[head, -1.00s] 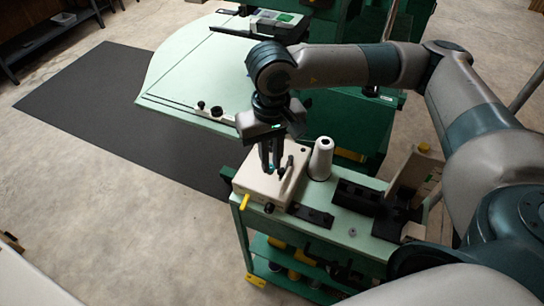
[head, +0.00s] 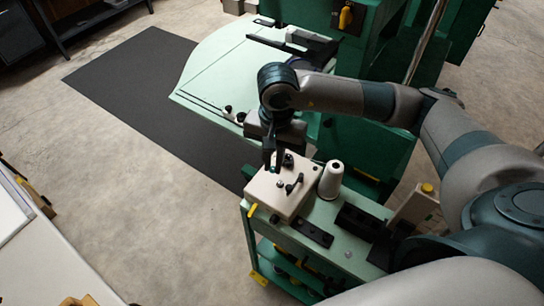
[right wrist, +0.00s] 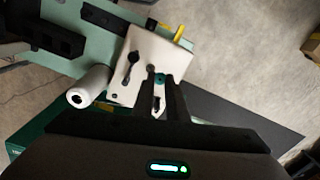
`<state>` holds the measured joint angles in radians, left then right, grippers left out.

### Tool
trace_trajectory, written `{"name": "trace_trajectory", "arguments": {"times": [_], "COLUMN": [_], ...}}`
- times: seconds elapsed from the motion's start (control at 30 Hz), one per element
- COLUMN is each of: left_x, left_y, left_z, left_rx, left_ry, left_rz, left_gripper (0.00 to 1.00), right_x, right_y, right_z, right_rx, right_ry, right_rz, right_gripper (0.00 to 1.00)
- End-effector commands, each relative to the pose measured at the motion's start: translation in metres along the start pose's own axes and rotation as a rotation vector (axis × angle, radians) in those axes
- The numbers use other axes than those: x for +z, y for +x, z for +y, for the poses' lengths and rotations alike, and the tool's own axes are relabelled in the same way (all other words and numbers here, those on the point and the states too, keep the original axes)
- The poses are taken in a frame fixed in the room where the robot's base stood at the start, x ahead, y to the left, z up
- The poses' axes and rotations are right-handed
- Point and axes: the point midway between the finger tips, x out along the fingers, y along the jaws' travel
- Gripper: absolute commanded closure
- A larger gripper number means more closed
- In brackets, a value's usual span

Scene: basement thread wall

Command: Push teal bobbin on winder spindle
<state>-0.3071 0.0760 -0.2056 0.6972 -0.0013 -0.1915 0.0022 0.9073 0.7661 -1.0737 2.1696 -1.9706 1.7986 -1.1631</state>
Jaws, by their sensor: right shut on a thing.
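The winder (head: 268,197) is a cream box on the green cart, with a black lever (head: 296,183) on top; the box also shows in the right wrist view (right wrist: 118,90). A small dark post (head: 280,184), seemingly the spindle, stands on its top. My right gripper (head: 272,167) points down over the winder's far left part. In the right wrist view its fingers (right wrist: 165,80) are shut on the small teal bobbin (right wrist: 160,79). The bobbin appears beside the post, not on it; its height above the box is unclear. My left gripper is not in view.
A white thread cone (head: 331,180) stands right beside the winder. A black strip (head: 312,233) lies in front of it on the cart (head: 345,258). A yellow handle (head: 252,210) sticks out at the winder's left. A pale green table (head: 215,75) is behind.

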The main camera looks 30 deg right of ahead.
Motion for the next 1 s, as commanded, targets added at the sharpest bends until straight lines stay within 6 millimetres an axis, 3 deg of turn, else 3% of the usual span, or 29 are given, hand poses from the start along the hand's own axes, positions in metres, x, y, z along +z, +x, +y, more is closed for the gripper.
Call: {"name": "trace_trajectory", "arguments": {"times": [0.03, 0.1, 0.4, 1.0], "left_x": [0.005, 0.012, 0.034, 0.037], "left_y": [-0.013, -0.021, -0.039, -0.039], "left_z": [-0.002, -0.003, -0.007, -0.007], "left_rx": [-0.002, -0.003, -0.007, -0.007], "left_ry": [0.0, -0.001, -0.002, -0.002], "left_rz": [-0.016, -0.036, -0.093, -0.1], "left_gripper": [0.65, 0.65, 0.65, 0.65], "right_x": [-0.001, -0.003, -0.01, -0.012], "right_y": [-0.006, -0.005, 0.0, 0.004], "right_z": [0.002, 0.005, 0.015, 0.017], "right_rx": [0.005, 0.008, 0.025, 0.028], "right_ry": [0.061, 0.148, 0.391, 0.424], "right_rz": [-0.004, -0.003, 0.002, 0.005], "right_gripper": [1.0, 1.0, 1.0, 1.0]}}
